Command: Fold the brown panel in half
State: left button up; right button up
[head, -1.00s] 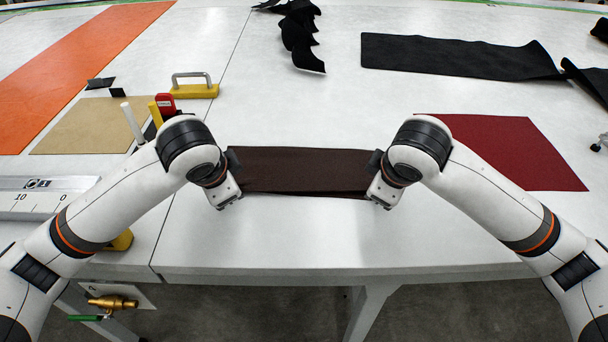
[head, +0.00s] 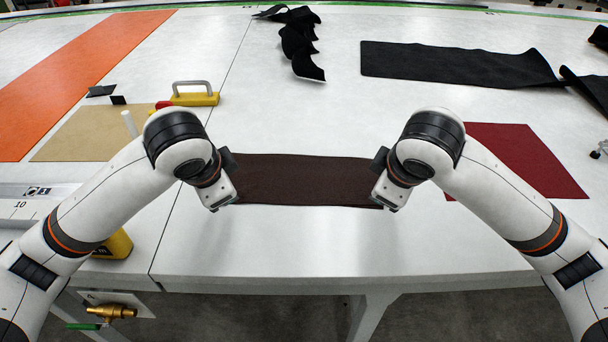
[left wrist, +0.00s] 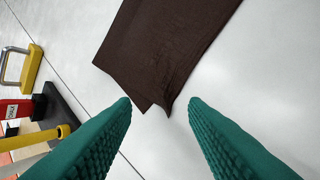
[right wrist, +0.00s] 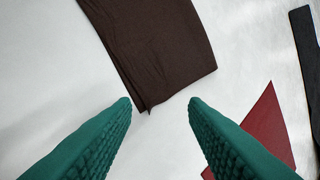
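The brown panel (head: 305,181) lies on the white table as a wide, dark strip between my two grippers. It looks doubled, with layer edges showing at its corners in the left wrist view (left wrist: 165,50) and the right wrist view (right wrist: 155,45). My left gripper (head: 222,200) is at the panel's left end; its green fingers are apart and empty, with a panel corner just beyond the tips. My right gripper (head: 386,198) is at the right end, also open and empty, with a corner just beyond its tips. The arms hide parts of both ends in the head view.
A dark red panel (head: 525,160) lies to the right, partly behind my right arm. A tan sheet (head: 85,135) and a yellow handled block (head: 195,97) are at left. Black fabric (head: 450,65) lies farther back. The table in front of the brown panel is clear.

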pick_arm(q)
jog(key=s+v, duration=0.1)
jog(key=v, duration=0.6)
jog(key=shift+s+f, duration=0.15)
jog(key=shift+f, duration=0.05)
pick_arm(e)
jog(key=s+v, duration=0.1)
jog(key=v, duration=0.6)
jog(key=shift+s+f, duration=0.2)
pick_arm(q)
jog(key=shift+c, duration=0.2)
pick_arm(e)
jog(key=shift+c, duration=0.2)
